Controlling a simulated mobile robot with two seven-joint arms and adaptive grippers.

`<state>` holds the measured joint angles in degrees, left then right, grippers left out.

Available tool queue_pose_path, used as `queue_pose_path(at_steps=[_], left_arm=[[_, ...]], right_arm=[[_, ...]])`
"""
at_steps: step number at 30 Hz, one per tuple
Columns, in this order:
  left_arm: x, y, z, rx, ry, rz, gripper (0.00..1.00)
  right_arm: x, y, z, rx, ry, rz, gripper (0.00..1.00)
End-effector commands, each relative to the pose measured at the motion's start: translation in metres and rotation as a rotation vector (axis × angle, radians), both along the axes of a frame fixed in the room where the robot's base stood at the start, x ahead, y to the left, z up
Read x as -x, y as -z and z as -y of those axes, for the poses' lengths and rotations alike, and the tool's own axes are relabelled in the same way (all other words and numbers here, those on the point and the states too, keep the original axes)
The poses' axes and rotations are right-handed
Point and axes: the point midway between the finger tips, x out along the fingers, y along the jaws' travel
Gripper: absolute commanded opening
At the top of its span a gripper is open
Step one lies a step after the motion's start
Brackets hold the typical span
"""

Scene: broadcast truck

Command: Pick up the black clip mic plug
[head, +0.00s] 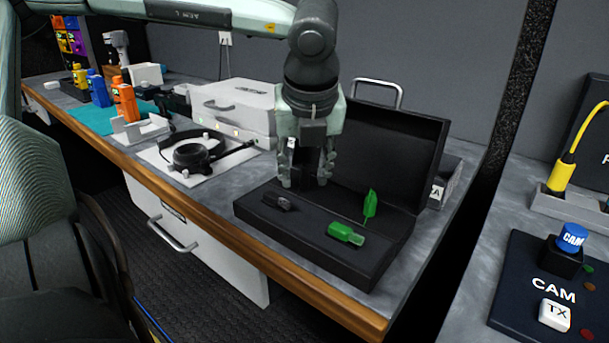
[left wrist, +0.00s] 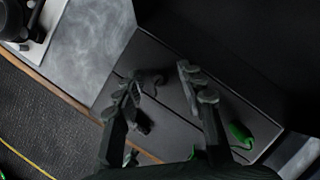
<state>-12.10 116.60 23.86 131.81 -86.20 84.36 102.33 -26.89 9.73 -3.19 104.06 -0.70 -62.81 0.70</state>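The black clip mic plug (head: 277,202) lies in the left part of the open black case (head: 306,238), dark against the dark lining. My left gripper (head: 307,183) points down above the case, to the right of and above the black plug in the head view. Its two fingers stand apart with nothing seen between the tips; the left wrist view also shows them spread (left wrist: 160,78). A green plug (head: 346,234) lies at the case's front right, and another green piece (head: 370,205) stands upright behind it. My right gripper is not in view.
The case's raised lid (head: 395,155) stands behind my left gripper. A silver case (head: 232,112) and a headset (head: 195,155) on a white pad are to the left on the desk. A control panel (head: 545,290) with a blue CAM knob is at the right.

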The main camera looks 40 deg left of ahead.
Motion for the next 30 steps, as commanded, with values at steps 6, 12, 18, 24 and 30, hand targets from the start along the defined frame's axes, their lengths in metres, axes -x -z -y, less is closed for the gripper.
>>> queue_pose_path(at_steps=[6, 12, 18, 24, 30], left_arm=[[0.0, 0.0, 0.0, 0.0, 0.0, 0.0, 0.29], [0.0, 0.0, 0.0, 0.001, 0.0, -0.001, 0.04], [0.0, 0.0, 0.0, 0.001, 0.0, -0.001, 0.0], [0.0, -0.007, 0.0, -0.001, -0.001, 0.001, 0.0], [-0.001, -0.044, 0.0, -0.002, -0.002, 0.005, 0.0]], right_arm=[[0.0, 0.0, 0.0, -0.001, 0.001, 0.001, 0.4], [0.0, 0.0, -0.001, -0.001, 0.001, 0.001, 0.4], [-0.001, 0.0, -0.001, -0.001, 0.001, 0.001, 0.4], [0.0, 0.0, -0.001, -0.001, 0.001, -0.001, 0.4], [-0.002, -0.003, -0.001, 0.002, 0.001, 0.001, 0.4]])
